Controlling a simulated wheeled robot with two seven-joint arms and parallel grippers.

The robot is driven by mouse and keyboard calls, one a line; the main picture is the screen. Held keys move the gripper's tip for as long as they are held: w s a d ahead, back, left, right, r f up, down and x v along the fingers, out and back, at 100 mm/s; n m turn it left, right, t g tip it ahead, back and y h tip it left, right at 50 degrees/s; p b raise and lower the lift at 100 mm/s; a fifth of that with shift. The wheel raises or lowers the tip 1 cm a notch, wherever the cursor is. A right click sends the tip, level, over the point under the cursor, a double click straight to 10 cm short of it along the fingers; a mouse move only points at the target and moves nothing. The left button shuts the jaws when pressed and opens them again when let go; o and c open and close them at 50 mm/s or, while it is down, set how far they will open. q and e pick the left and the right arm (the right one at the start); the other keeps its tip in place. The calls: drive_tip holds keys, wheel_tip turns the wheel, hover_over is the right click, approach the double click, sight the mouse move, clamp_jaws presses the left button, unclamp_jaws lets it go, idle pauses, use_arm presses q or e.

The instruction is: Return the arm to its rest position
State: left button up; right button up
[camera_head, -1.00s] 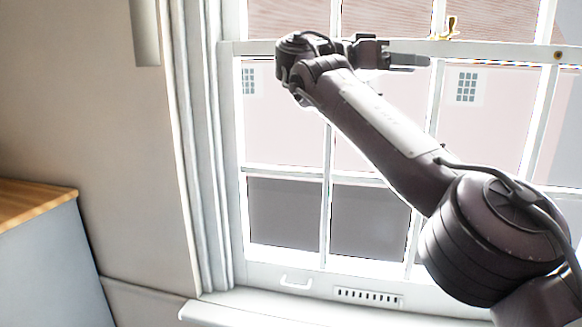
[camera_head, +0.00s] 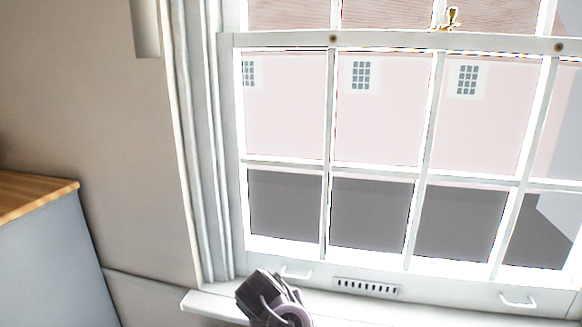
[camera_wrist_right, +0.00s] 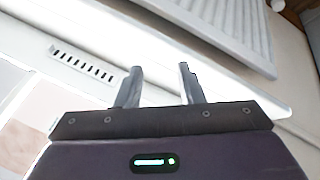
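My right gripper (camera_wrist_right: 160,82) shows in the right wrist view. Its two dark fingers stand apart with nothing between them, so it is open and empty. In the head view only a dark part of my arm (camera_head: 270,300) shows at the bottom edge, in front of the window sill (camera_head: 208,305). The rest of that arm is out of the picture, and I cannot make out fingers there. My left gripper is in neither view.
The sash window (camera_head: 380,170) fills the right of the head view, with a brass catch (camera_head: 447,18) on its rail. A cabinet with a wooden top (camera_head: 35,195) stands at left. A white ribbed radiator (camera_wrist_right: 225,30) shows in the wrist view.

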drive_tip(key=s+d+f+g+y, duration=0.1)
drive_tip(key=s+f+y, duration=0.1)
drive_tip(key=s+f, duration=0.35)
drive_tip(key=s+d+f+m+y, duration=0.1)
drive_tip(key=s+d, duration=1.8)
drive_tip(key=s, duration=0.2)
wheel_tip(320, 180, down, 31)
drive_tip(key=s+g, duration=0.2)
drive_tip(key=s+d+f, duration=0.1)
drive_tip(key=s+f, duration=0.8)
drive_tip(key=s+d+f+g, duration=0.1)
drive_tip(key=s+d+f, duration=0.1)
drive_tip(key=s+f, duration=0.6)
drive_tip(key=s, duration=0.2)
drive_tip(key=shift+s+d+f, duration=0.25)
drive_tip(key=shift+s+f, duration=0.05)
drive_tip(key=shift+f, duration=0.1)
